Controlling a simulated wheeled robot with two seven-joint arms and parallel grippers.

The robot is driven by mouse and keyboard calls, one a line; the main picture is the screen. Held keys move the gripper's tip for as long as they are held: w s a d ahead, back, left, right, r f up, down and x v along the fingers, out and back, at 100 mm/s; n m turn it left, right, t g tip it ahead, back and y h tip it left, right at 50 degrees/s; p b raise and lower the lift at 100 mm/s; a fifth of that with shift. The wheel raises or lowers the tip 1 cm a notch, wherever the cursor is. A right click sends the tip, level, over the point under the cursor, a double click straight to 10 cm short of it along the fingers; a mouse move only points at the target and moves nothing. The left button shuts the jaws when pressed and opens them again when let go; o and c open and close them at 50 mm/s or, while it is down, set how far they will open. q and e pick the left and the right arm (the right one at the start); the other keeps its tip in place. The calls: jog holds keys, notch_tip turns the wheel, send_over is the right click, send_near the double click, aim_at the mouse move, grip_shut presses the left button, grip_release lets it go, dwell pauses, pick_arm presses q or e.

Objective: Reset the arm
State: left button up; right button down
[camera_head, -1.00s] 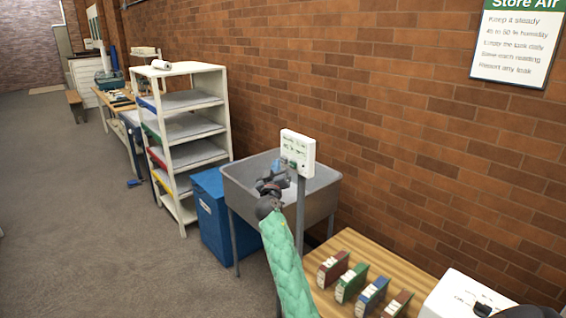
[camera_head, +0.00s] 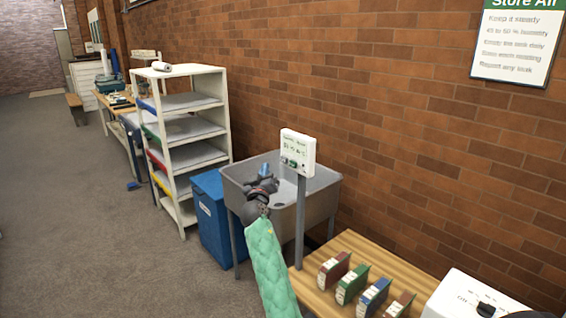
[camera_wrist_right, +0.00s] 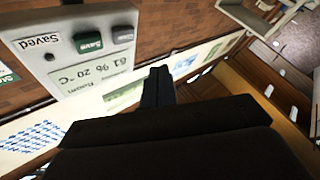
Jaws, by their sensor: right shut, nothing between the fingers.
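My right arm, in a green quilted sleeve, reaches up from the bottom middle of the head view. Its right gripper (camera_head: 265,170) is shut and empty, over the grey sink and left of the white panel (camera_head: 298,152) on a post. In the right wrist view the shut dark fingers (camera_wrist_right: 157,85) point away from me, with the panel (camera_wrist_right: 75,50) close on their left. The panel shows "Saved", a green "Save" button, a dark button and readings. The fingers look apart from it. My left gripper is not in view.
A grey sink (camera_head: 318,205) stands beside a blue bin (camera_head: 211,215) and a white shelf rack (camera_head: 187,130). A wooden table (camera_head: 345,245) carries several coloured boxes, near a white switch box (camera_head: 457,297). A brick wall runs behind. Open floor lies left.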

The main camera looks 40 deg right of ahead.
dwell(0.7)
